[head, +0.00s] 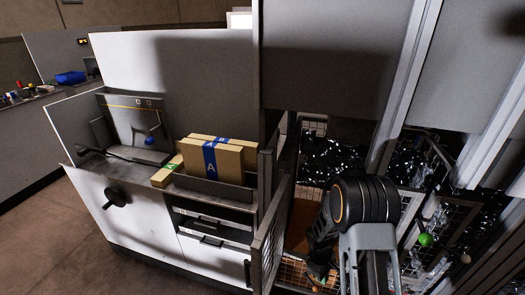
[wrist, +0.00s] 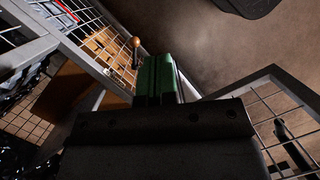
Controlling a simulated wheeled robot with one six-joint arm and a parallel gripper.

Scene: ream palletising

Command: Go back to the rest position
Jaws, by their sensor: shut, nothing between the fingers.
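My gripper (wrist: 158,75) shows in the wrist view as a dark body with green fingers close together, shut and empty. It points toward a wire-mesh frame (wrist: 62,42) and the brown floor. In the head view my arm comes down at the lower right, beside an open mesh gate (head: 268,225). The gripper itself is mostly hidden there behind the arm and at the frame's bottom edge.
Cardboard-coloured packs (head: 230,162) with a blue band marked A sit in a tray on the white cabinet (head: 145,215). Mesh cages and grey posts crowd my arm at right. A green knob (head: 425,239) stands there. Open floor (head: 40,235) lies at left.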

